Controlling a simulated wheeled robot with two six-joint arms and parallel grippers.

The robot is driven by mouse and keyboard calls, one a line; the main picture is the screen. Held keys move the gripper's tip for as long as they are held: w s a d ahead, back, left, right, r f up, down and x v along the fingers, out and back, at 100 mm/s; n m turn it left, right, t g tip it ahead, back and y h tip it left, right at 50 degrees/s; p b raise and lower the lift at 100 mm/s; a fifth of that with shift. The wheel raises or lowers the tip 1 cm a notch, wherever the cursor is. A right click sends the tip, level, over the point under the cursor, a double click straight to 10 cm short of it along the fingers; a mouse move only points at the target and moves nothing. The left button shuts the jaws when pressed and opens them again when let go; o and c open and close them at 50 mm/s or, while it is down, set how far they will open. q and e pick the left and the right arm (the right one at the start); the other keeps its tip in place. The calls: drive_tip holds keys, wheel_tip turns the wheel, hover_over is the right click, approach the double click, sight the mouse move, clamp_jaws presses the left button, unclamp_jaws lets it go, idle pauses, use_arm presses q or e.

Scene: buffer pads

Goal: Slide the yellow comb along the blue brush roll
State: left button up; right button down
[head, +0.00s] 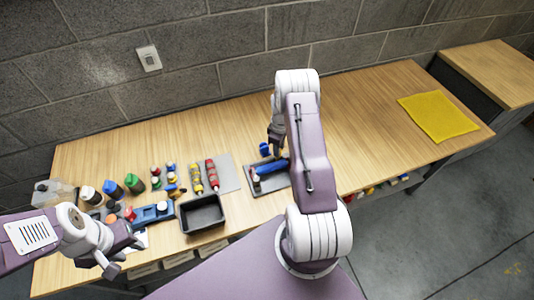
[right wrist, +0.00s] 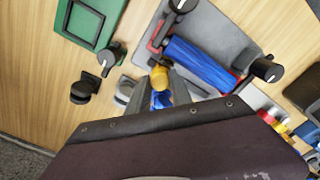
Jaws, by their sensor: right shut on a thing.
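The blue brush roll (right wrist: 205,64) lies in a holder on a grey plate (right wrist: 222,30) in the right wrist view. It also shows in the head view (head: 271,167), partly hidden by my right arm. My right gripper (right wrist: 157,92) is shut on the yellow comb (right wrist: 160,77), with a blue part showing between the fingers. The comb is beside the left end of the roll; I cannot tell whether they touch. My left gripper (head: 108,264) hangs at the front left, away from the roll; its opening is unclear.
A black bin (head: 202,213) stands left of the roll, with several bottles and small parts further left. Black knobs (right wrist: 265,69) stand near the roll. A yellow cloth (head: 438,116) lies at the right. The table between cloth and my right arm is clear.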

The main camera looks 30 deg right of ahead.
drive_tip(key=shift+d, duration=0.15)
drive_tip(key=c, duration=1.4)
unclamp_jaws()
drive_tip(key=shift+c, duration=0.2)
drive_tip(key=shift+r, duration=0.4)
wheel_tip(320, 180, up, 8)
drive_tip(key=b, duration=0.1)
drive_tip(key=shift+r+b, duration=0.15)
drive_tip(key=shift+b, duration=0.15)
